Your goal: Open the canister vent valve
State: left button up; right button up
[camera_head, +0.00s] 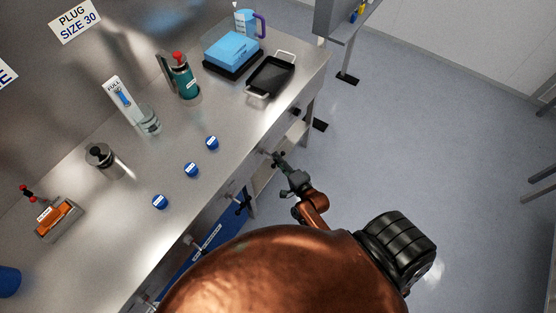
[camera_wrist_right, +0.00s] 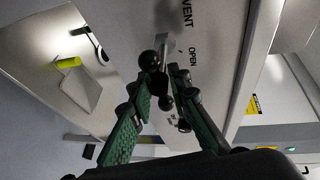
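The vent valve shows in the wrist view as a silver lever with a dark grip and a black ball (camera_wrist_right: 148,60), on a pale panel marked VENT and OPEN (camera_wrist_right: 193,57). My right gripper (camera_wrist_right: 160,82) has its two green fingers apart, one on either side of the lever's dark grip; I cannot tell whether they touch it. In the head view my right gripper (camera_head: 276,160) is at the bench's front side, below the worktop edge, and the valve there is too small to make out. My left gripper is not in view.
The steel bench (camera_head: 120,215) carries a green canister with a red top (camera_head: 184,83), a black tray (camera_head: 271,76), blue boxes (camera_head: 232,49), an orange block (camera_head: 54,216) and several blue knobs (camera_head: 191,170).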

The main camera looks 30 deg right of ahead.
jog(key=shift+s+f, duration=0.1)
jog(key=shift+f, duration=0.05)
grip_shut()
